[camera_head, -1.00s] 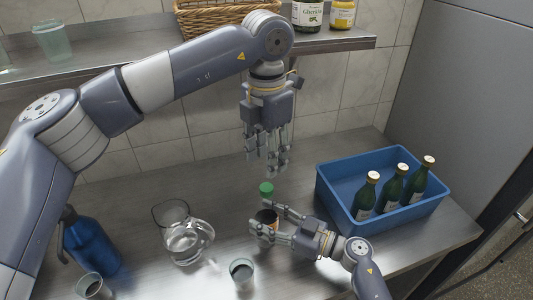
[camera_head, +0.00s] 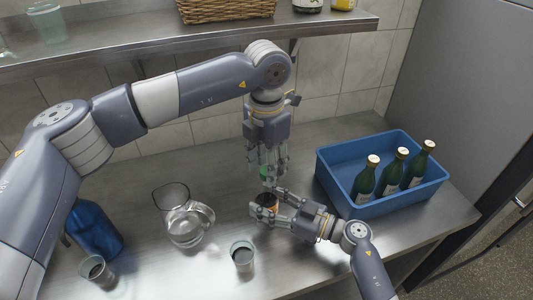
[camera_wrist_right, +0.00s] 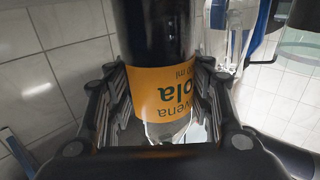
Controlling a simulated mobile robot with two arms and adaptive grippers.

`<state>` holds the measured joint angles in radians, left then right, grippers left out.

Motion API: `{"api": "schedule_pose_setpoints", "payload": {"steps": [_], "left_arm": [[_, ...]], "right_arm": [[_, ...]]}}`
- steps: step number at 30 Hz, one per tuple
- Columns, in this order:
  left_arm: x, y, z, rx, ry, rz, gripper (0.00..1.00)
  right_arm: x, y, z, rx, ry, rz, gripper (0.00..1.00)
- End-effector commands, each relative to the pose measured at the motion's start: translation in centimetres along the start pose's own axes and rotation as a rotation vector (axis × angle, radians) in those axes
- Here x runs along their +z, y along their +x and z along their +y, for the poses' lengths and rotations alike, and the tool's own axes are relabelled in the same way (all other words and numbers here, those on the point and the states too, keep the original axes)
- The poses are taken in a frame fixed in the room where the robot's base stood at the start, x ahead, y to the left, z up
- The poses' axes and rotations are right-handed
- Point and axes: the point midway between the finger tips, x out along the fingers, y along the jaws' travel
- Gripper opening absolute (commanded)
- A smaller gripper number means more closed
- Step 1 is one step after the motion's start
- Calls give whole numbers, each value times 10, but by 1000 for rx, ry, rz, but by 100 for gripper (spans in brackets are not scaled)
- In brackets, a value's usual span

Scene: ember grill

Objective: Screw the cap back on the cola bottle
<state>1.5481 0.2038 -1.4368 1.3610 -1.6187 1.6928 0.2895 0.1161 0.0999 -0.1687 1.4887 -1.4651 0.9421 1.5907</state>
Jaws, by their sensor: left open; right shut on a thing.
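The cola bottle (camera_head: 270,201), dark with an orange label, stands on the steel counter, partly hidden by my right gripper (camera_head: 263,201). That gripper is shut on the bottle. In the right wrist view, the bottle's orange label (camera_wrist_right: 165,95) shows between the two fingers. The green cap (camera_head: 264,172) is at the top of the bottle, mostly hidden by my left gripper's fingers. My left gripper (camera_head: 268,178) is open, pointing down from above, with its fingers around the cap. Whether they touch it, and how the cap sits on the neck, I cannot tell.
A blue crate (camera_head: 402,202) with several green bottles stands to the right. A glass jug (camera_head: 186,225), two cups (camera_head: 242,256) (camera_head: 97,270) and a blue spray-type bottle (camera_head: 95,230) are left and front. A shelf with a wicker basket (camera_head: 225,9) runs behind.

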Motion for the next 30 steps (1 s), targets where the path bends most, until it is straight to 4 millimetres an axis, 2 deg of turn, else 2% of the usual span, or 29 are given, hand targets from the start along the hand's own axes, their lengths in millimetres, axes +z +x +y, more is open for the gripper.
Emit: {"api": "schedule_pose_setpoints", "payload": {"steps": [9, 15, 23, 24, 27, 30], "left_arm": [[0, 2, 0, 1, 0, 0, 42], [0, 2, 0, 0, 0, 0, 0], [0, 2, 0, 1, 0, 0, 0], [0, 2, 0, 1, 0, 0, 26], [0, 2, 0, 1, 0, 0, 47], [0, 2, 0, 1, 0, 0, 47]], "right_arm": [[-1, 0, 0, 0, -1, 2, 0], [-1, 0, 0, 0, -1, 2, 0], [-1, 0, 0, 0, -1, 2, 0], [-1, 0, 0, 0, -1, 2, 0], [-1, 0, 0, 0, -1, 2, 0], [-1, 0, 0, 0, -1, 2, 0]]}}
